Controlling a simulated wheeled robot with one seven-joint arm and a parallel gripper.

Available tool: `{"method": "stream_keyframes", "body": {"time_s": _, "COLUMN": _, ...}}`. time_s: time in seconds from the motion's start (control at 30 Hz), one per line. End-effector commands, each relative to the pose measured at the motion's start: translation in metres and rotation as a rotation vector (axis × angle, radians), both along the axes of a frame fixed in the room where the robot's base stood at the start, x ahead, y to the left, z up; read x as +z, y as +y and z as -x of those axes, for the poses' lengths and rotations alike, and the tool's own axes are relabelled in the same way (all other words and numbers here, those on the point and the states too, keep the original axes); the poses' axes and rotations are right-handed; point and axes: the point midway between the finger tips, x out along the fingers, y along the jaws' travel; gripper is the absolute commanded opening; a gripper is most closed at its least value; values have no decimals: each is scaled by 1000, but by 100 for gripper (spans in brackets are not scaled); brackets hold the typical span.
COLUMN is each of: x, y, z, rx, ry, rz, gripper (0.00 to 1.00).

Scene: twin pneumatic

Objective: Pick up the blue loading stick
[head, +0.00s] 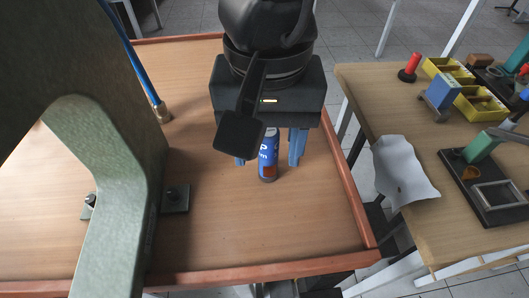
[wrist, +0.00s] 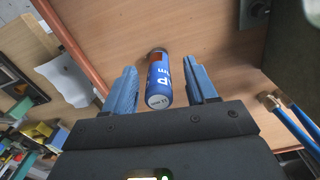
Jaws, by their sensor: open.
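A blue cylinder with white lettering and an orange-red patch near its bottom, which I take to be the blue loading stick (head: 269,158), appears to stand upright on the wooden table. In the wrist view the loading stick (wrist: 160,82) shows its pale round end towards me. My gripper (head: 268,163) is open, with one blue finger on each side of the stick. The wrist view shows a gap between the stick and each finger of my gripper (wrist: 158,68). A dark arm part hides some of the stick's upper left in the head view.
The table (head: 255,232) has a raised reddish rim. A green metal frame (head: 110,190) and blue tubes with a brass end (head: 137,72) stand at the left. A second table (head: 370,95) at the right holds yellow bins (head: 480,103) and a curved white sheet (head: 400,170).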

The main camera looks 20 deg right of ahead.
Motion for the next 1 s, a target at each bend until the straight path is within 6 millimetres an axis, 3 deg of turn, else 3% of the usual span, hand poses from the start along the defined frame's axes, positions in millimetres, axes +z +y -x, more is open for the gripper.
{"method": "stream_keyframes", "body": {"time_s": 0.2, "x": -23, "y": 0, "z": 0, "rx": 0, "ry": 1, "rz": 0, "gripper": 57}}
{"method": "stream_keyframes", "body": {"time_s": 0.47, "x": -25, "y": 0, "z": 0, "rx": 0, "ry": 1, "rz": 0, "gripper": 57}}
{"method": "stream_keyframes", "body": {"time_s": 1.0, "x": -25, "y": 0, "z": 0, "rx": 0, "ry": 1, "rz": -1, "gripper": 5}}
